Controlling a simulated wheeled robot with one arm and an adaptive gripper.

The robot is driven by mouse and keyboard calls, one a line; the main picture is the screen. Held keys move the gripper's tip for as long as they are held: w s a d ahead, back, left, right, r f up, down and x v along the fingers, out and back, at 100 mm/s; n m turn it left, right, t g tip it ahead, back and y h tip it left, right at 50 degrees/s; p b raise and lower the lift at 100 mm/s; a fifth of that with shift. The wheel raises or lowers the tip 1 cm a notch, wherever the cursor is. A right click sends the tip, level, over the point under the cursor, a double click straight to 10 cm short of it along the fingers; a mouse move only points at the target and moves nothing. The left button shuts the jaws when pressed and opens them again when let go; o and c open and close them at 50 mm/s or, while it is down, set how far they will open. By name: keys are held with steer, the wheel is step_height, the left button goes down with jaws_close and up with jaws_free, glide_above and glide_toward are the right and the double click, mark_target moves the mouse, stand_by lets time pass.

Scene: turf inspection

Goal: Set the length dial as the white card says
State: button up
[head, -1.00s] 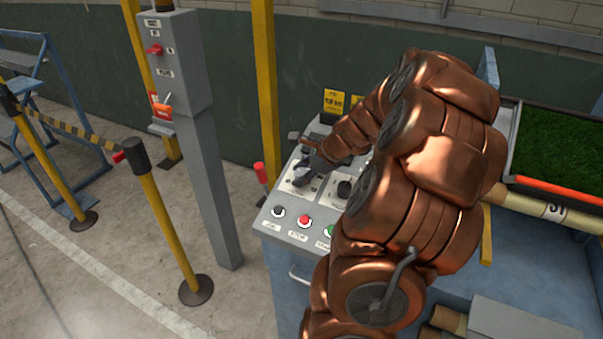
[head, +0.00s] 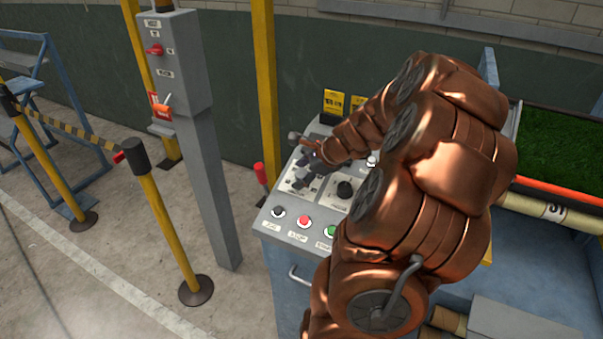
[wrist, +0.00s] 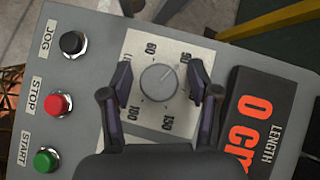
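The grey length dial (wrist: 158,82) sits on a pale scale plate (wrist: 152,42) in the wrist view. Numbers including 60, 90, 100 and 150 are printed around it. The dial's thin mark points up and right, towards the 90. My gripper (wrist: 161,84) is open, with one dark finger on each side of the dial and a gap showing to each. In the head view my gripper (head: 308,178) is over the left part of the console, hiding the dial. The LENGTH display (wrist: 262,120) reads 0 cm in orange. I cannot make out a white card.
Black JOG (wrist: 73,43), red STOP (wrist: 58,104) and green START (wrist: 46,160) buttons lie beside the dial. A black knob (head: 345,189) is right of my gripper. Yellow cards (head: 334,102) stand behind the console. A grey post (head: 215,170) stands to the left.

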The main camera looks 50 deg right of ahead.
steer(key=shift+s, duration=0.1)
steer(key=v, duration=1.1)
steer(key=shift+s+r, duration=0.25)
steer(key=shift+r, duration=0.05)
steer(key=shift+d, duration=0.1)
steer(key=a+f+n+g+y, duration=0.2)
steer(key=a+n+g, duration=0.3)
steer(key=a+n, duration=1.4)
steer(key=s+a+f+n+g+h, duration=0.1)
steer(key=s+a+n+g, duration=0.1)
steer(key=s+a+n, duration=0.2)
steer(key=s+a+f+n+g+h, duration=0.2)
steer(key=s+a+n, duration=0.2)
steer(key=s+a, duration=0.7)
steer(key=shift+s+f+n+g, duration=0.3)
steer(key=shift+s+n, duration=0.1)
steer(key=shift+s, duration=0.2)
